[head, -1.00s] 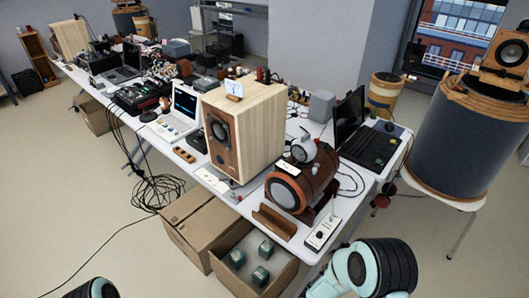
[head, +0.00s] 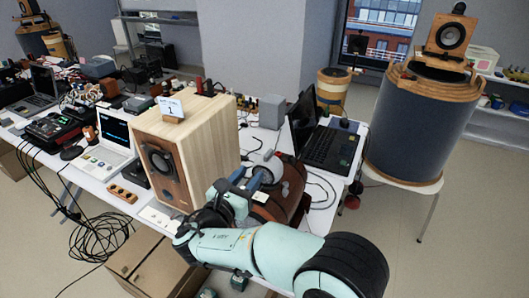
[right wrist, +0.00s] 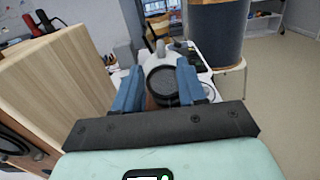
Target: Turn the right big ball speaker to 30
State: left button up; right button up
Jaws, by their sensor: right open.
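The rounded brown speaker (head: 293,190) lies on the white table beside the wooden box speaker. My right arm covers its front and lower part in the head view. A small grey ball-shaped part (head: 266,158) sits on its top. My right gripper (head: 258,180) is open, with blue fingers just above and in front of the rounded speaker. In the right wrist view, a dark round face (right wrist: 165,84) shows between the open fingers (right wrist: 158,90). I cannot tell whether they touch it. My left gripper is not in view.
The tall wooden box speaker (head: 190,145) stands close at the left of my right gripper. A black laptop (head: 325,145) is behind it. A large dark cylinder speaker (head: 420,125) stands at the right. Cables lie on the floor at the left, beside a cardboard box (head: 150,268).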

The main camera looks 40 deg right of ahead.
aim_at(265, 157)
jog(key=x, duration=1.1)
jog(key=shift+w+d+f, duration=0.1)
jog(key=shift+w+d, duration=0.05)
jog(key=shift+d, duration=0.05)
grip_shut()
